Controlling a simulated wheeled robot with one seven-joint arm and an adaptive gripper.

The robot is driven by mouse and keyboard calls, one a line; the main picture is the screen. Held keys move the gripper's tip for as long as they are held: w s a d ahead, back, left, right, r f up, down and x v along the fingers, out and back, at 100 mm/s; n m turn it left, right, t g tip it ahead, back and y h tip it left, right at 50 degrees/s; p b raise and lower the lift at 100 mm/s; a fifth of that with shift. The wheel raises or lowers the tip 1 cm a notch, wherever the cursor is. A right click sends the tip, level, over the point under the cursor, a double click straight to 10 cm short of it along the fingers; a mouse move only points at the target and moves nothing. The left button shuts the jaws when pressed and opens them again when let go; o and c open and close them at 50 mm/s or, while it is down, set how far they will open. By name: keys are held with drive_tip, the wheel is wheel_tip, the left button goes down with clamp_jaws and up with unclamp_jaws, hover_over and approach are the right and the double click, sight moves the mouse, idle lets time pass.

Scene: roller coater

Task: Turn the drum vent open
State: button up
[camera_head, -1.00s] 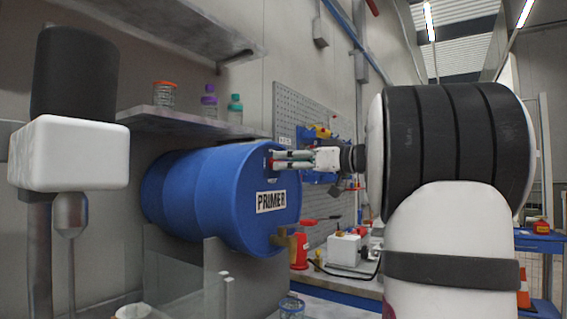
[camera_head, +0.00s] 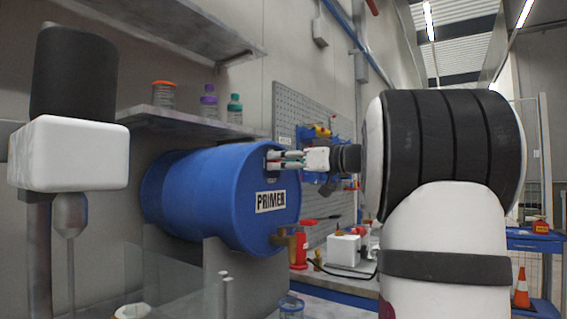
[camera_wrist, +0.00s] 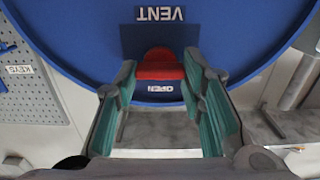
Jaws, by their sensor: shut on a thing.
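The blue drum (camera_head: 222,215), labelled PRIMER, lies on its side with its round end facing right. My gripper (camera_head: 284,160) reaches its upper end face from the right. In the wrist view, the red drum vent (camera_wrist: 160,66) sits between the fingertips of my gripper (camera_wrist: 160,75), which is shut on it. An upside-down VENT label (camera_wrist: 161,14) is above the vent in that view, and an OPEN label (camera_wrist: 160,88) is just below it. The fingers hide the vent in the head view.
A brass tap (camera_head: 283,238) sticks out low on the drum's end. A shelf (camera_head: 180,123) with small bottles is above the drum. A pegboard (camera_head: 300,115) and a bench with a white box (camera_head: 343,250) stand behind.

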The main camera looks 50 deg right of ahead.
drive_tip(key=shift+d+f+m+p, duration=0.1)
drive_tip(key=shift+m+p, duration=1.3)
drive_tip(key=shift+m, duration=3)
drive_tip(key=shift+d+m+p, duration=0.1)
drive_tip(key=shift+m+p, duration=1.25)
drive_tip(key=shift+m, duration=3.05)
drive_tip(key=o, duration=1.1)
drive_tip(key=shift+w+f, duration=0.1)
drive_tip(key=shift+o, duration=0.2)
